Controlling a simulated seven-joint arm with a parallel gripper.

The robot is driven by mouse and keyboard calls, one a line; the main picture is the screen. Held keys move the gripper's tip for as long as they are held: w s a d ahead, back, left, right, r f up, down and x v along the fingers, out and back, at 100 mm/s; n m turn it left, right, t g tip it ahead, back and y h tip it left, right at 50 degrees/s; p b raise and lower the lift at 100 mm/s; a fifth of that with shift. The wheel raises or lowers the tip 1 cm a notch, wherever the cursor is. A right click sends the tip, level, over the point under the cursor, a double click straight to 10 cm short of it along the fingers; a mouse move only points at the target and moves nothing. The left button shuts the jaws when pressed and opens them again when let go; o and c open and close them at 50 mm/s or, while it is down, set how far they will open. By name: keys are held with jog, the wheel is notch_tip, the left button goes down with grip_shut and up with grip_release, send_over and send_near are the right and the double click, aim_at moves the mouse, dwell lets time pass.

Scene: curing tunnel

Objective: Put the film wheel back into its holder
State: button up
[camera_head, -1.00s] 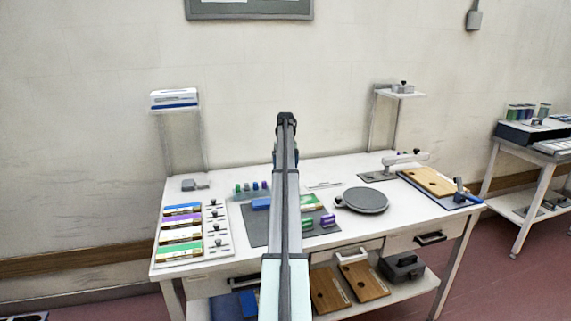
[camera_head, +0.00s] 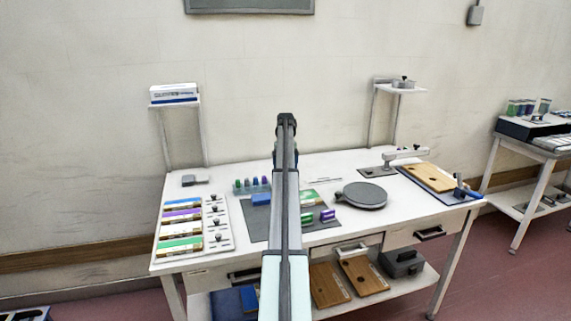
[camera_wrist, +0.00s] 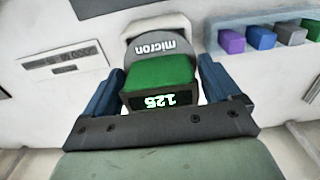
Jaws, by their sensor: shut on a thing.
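In the wrist view my gripper (camera_wrist: 160,72) has its two blue fingers on either side of a green block with a dark end marked "125". This is the film wheel (camera_wrist: 160,72), with a grey round part marked "micron" behind it. The fingers are shut on it. A grey rack (camera_wrist: 262,22) at the upper right of the wrist view holds purple, blue, green and grey pieces. It looks like the rack of small coloured pieces (camera_head: 250,190) at the back of the bench in the head view. There my arm hides the gripper and the held wheel.
Two raised shelves stand behind.

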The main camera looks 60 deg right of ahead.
jog(key=shift+f, duration=0.45)
jog(key=o, duration=0.9)
jog(key=shift+c, duration=0.2)
jog(key=shift+r, duration=0.15)
jog(key=shift+r, duration=3.35)
